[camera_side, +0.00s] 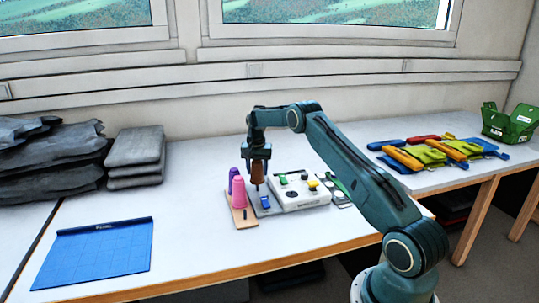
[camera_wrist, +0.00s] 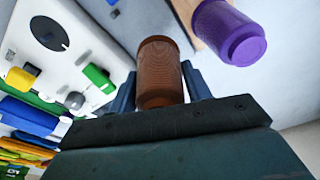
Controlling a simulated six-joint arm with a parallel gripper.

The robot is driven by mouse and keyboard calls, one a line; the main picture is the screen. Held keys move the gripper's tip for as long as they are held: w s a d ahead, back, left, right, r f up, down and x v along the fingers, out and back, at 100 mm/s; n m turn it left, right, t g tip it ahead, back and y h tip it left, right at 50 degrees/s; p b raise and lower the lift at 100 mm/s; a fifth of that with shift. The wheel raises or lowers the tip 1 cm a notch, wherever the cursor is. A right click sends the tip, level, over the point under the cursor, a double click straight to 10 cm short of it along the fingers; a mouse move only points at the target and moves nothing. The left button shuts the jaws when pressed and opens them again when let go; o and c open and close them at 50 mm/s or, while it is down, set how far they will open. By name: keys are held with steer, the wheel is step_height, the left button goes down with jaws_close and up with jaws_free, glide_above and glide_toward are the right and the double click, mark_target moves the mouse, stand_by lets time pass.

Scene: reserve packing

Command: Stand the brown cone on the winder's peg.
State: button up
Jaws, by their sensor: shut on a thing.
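My gripper (camera_side: 257,158) is shut on the brown cone (camera_side: 257,173), which hangs below it, roughly upright, in the side view. In the wrist view the brown cone (camera_wrist: 160,68) sits between the two blue-grey fingers of my gripper (camera_wrist: 160,88). The white winder (camera_side: 302,193) stands just right of the cone, with green, yellow and black parts on top. Its grey plate (camera_side: 258,210) lies under the cone. A thin dark upright shows just below the cone; I cannot tell whether the cone touches it or is around it.
A pink cone (camera_side: 239,189) and a purple cone (camera_side: 233,174) stand on a wooden board (camera_side: 241,218) close left of my gripper. A blue mat (camera_side: 95,252) lies front left. Grey folded stacks (camera_side: 136,150) are behind it. Coloured pouches (camera_side: 430,152) and a green crate (camera_side: 510,124) are far right.

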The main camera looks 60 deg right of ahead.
mark_target(258, 178)
steer(key=shift+f, duration=2.1)
stand_by(1.6)
steer(key=o, duration=1.5)
steer(key=shift+s, duration=0.1)
steer(key=shift+d, duration=0.1)
steer(key=shift+r, duration=5.55)
